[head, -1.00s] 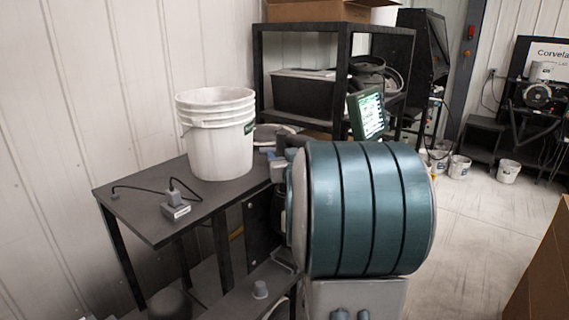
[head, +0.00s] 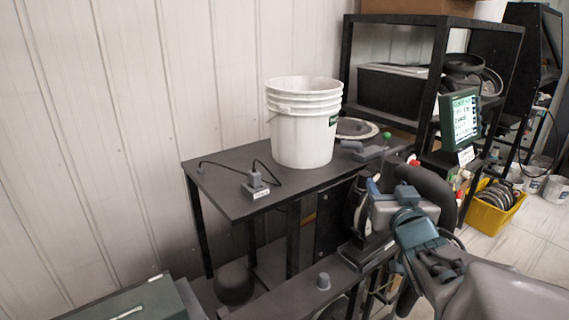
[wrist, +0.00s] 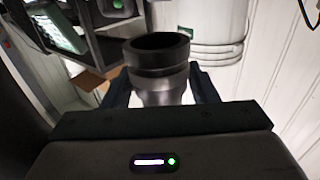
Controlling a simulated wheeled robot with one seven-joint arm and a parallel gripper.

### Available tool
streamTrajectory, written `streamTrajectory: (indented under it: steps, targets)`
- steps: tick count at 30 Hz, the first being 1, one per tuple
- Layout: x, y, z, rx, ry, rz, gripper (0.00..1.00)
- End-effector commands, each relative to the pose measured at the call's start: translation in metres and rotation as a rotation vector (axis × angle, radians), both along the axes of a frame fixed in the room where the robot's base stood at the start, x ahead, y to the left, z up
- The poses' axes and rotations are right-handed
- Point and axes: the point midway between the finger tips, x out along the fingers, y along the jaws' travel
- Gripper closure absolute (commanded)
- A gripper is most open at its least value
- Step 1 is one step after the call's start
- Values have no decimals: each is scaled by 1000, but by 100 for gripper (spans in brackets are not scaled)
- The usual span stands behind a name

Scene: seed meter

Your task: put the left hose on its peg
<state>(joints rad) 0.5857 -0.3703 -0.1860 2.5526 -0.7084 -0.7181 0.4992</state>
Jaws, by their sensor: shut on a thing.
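In the wrist view my gripper (wrist: 160,92) is shut on a hose end (wrist: 158,70), a dark ribbed cuff over a paler neck. Its round black opening faces up and away from the palm, between the two fingers. In the head view a thick dark hose (head: 433,187) curves beside my arm's end at the right of the bench; I cannot tell whether it is the held one. My fingertips are hard to make out there.
A white bucket stack (head: 303,125) and a small grey box with cable (head: 255,187) stand on the dark bench (head: 225,180). A black shelf (head: 400,95), a lit screen (head: 465,120) and a yellow bin (head: 492,207) are to the right. A dark green case (head: 135,300) lies front left.

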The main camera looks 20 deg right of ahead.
Motion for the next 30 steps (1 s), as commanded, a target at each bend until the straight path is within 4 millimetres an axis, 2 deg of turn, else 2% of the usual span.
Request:
streamTrajectory:
  steps: [30]
  targets:
    - [-1, 1, 52, -2, -2, 1, 77]
